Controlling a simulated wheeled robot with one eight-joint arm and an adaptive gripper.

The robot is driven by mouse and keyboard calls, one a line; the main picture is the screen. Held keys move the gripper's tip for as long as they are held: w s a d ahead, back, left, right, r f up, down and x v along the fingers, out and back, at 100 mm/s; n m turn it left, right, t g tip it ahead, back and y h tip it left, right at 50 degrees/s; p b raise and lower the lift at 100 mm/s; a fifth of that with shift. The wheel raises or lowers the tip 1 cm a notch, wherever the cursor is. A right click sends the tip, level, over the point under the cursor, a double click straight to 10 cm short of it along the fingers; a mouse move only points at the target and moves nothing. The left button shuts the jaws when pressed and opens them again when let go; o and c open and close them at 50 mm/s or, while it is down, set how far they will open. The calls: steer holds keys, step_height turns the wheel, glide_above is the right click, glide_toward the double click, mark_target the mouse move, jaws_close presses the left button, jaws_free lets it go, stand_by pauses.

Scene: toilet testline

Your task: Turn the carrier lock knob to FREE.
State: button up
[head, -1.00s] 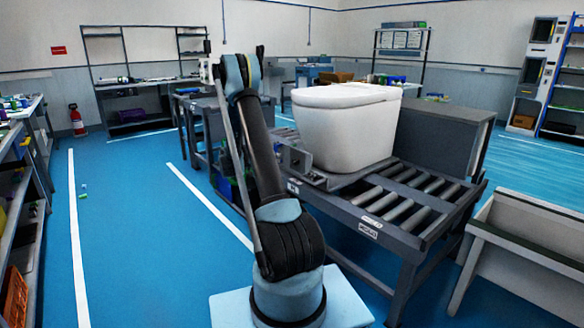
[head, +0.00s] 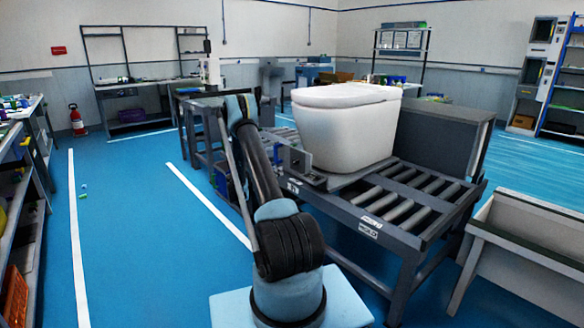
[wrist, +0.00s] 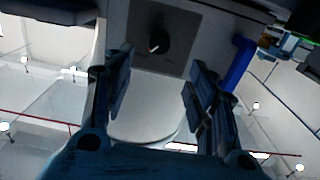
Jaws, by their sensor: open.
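The carrier lock knob (wrist: 156,42) is a small dark round knob with a white pointer mark, on a dark square plate (wrist: 178,20) in the wrist view. The pointer slants down to the left there; no FREE label is legible. My gripper (wrist: 157,82) is open and empty, with its fingers apart on either side of the line to the knob and not touching it.
The roller conveyor (head: 410,195) stands right of my arm, with a dark box (head: 440,135) behind it. A pale trough (head: 530,250) is at the far right. In the wrist view a blue part (wrist: 238,62) is close beside the right finger.

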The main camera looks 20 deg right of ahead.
mark_target(294, 163)
steer(key=x, duration=1.3)
steer(key=shift+d, duration=0.2)
